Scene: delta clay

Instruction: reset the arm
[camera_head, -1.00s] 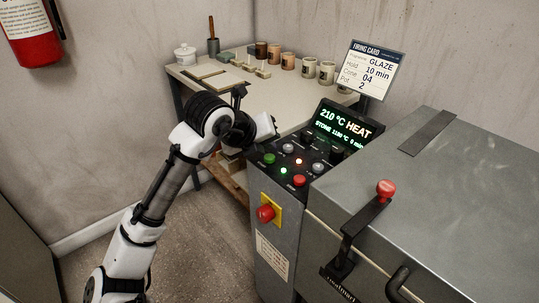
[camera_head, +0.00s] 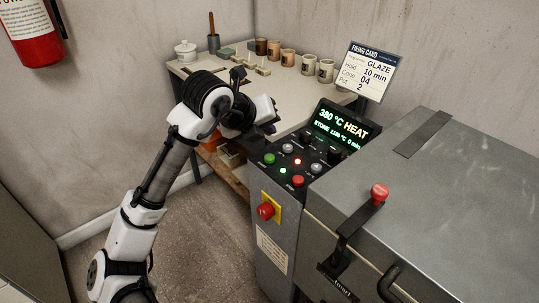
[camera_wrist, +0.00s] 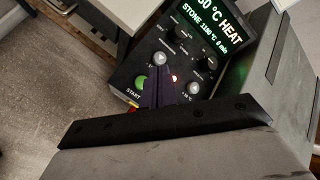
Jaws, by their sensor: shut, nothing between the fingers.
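My arm reaches from the lower left of the head view. My gripper (camera_head: 268,129) is above the left part of the kiln's control panel (camera_head: 283,176). In the wrist view my gripper's dark fingers (camera_wrist: 156,88) are together, with nothing between them. They appear over the panel between the green START button (camera_wrist: 141,83) and a grey knob (camera_wrist: 193,88); I cannot tell whether they touch it. The display (camera_head: 342,127) reads 380 °C HEAT, with STONE 1180 °C and 0 min below. A red light (camera_head: 298,161) and a green light (camera_head: 283,170) are lit.
The grey kiln lid (camera_head: 440,190) fills the right side, with a red-knobbed latch (camera_head: 379,194). A red emergency knob (camera_head: 265,211) sticks out of the cabinet front. Behind stands a table (camera_head: 285,94) with several mugs; a firing card (camera_head: 368,72) stands beside it. Floor is clear.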

